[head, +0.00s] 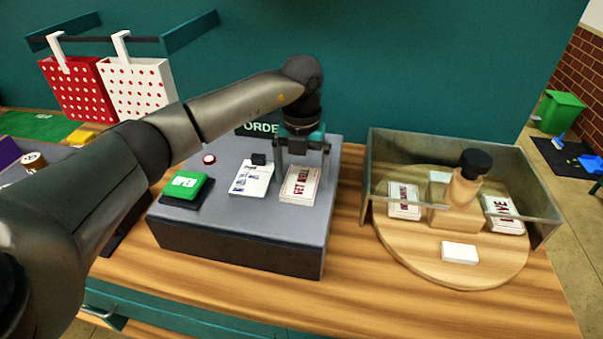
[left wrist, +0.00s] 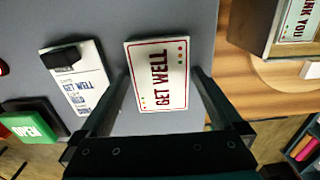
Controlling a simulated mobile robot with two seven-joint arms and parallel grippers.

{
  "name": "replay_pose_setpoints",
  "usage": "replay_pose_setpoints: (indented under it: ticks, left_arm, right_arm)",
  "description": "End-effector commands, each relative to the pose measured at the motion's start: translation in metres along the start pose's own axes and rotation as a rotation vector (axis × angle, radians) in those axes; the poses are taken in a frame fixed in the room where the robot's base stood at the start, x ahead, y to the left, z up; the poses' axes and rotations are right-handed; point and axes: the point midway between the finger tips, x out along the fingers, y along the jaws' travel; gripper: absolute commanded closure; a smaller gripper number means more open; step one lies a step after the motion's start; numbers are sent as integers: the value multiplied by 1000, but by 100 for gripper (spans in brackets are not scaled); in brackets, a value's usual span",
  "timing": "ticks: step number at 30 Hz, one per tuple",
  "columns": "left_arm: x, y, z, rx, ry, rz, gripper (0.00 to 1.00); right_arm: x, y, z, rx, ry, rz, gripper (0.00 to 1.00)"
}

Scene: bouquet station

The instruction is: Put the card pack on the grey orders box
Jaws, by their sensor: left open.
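The card pack (head: 300,186) is white with a red border and red "GET WELL" lettering. It lies flat on top of the grey orders box (head: 240,229), near the box's right edge. It also shows in the left wrist view (left wrist: 158,85), between the two fingers. My left gripper (head: 302,150) is open, pointing down just above and behind the pack in the head view. In the left wrist view, the left gripper's fingers (left wrist: 158,100) stand on either side of the pack, apart from it. My right gripper is not in view.
A green "OPEN" block (head: 184,184), a printed order sheet (head: 252,178) and a small black block (head: 259,158) are on the box. A round wooden turntable (head: 415,262) with card packs and a transparent guard (head: 385,175) stands at the right. Dotted bags (head: 135,86) hang at the back left.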

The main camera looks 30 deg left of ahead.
Motion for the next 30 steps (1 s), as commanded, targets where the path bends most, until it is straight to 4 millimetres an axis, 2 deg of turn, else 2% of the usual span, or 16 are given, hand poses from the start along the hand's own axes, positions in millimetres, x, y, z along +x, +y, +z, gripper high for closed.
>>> replay_pose_setpoints:
  ticks: [4, 7, 15, 21, 25, 30]
  left_arm:
    - [-6, 0, 0, 0, -2, -1, 0]
    - [-19, 0, 1, 1, -4, -1, 0]
    - [-78, 0, 1, 0, -5, -2, 0]
    - [-111, 0, 1, 0, -2, -1, 0]
    - [-121, 0, 0, -1, -1, 0, 0]
    - [-124, 0, 0, 0, 0, 0, 0]
  right_arm:
    - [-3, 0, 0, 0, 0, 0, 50]
    - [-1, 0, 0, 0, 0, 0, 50]
    - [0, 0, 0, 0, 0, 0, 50]
    - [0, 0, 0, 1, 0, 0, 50]
    - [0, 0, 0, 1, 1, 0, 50]
    - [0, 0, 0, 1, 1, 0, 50]
